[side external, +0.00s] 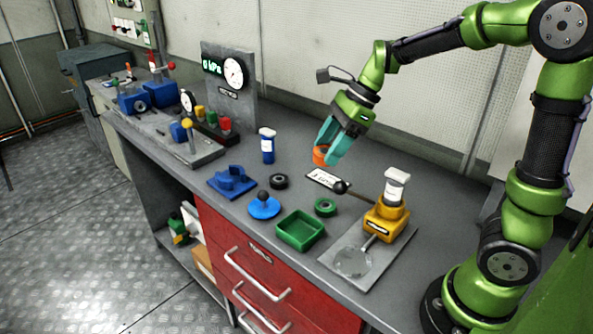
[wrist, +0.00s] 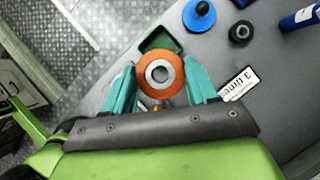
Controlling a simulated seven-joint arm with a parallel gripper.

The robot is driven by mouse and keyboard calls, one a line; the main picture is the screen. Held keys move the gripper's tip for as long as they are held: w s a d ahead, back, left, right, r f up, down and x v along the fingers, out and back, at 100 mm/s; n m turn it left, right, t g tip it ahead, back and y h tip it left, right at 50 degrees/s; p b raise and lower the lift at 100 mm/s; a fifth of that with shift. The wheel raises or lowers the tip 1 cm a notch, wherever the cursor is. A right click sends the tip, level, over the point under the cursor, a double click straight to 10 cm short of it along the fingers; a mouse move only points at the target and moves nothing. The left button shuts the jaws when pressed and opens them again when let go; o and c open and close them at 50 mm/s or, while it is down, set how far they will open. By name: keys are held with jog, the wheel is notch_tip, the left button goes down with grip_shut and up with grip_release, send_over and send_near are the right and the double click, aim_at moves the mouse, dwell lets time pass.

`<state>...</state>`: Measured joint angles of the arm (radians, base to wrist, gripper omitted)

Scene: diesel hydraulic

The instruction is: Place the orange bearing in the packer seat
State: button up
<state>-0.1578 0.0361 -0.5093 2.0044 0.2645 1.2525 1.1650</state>
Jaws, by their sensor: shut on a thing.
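The orange bearing (side external: 320,156) is a ring with a pale metal inner race and a dark centre hole. My gripper (side external: 333,150) has teal fingers shut on it. In the wrist view, the bearing (wrist: 159,75) sits between the two fingertips (wrist: 160,82), its face to the camera. In the side view it seems held above the bench, but the height is hard to judge. A yellow-orange device (side external: 385,222), seemingly the packer, stands at the right with a white-labelled canister (side external: 396,187) on top and a black-knobbed lever (side external: 341,187). Its seat cannot be made out clearly.
On the bench are a green tray (side external: 300,232), green ring (side external: 325,207), black ring (side external: 279,181), blue knobbed disc (side external: 264,207), blue block (side external: 232,181), blue bottle (side external: 267,145) and label card (side external: 326,180). A gauge panel (side external: 229,80) stands at the back.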

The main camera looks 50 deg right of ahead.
jog(key=s+a+n+g, duration=0.4)
jog(key=s+n, duration=0.5)
jog(key=s, duration=0.3)
send_over(354, 259)
jog(key=shift+y, duration=0.4)
notch_tip(354, 259, down, 15)
jog(key=shift+r, duration=0.1)
jog(key=shift+f, duration=1.95)
jog(key=shift+f, duration=0.15)
jog(key=o, duration=1.1)
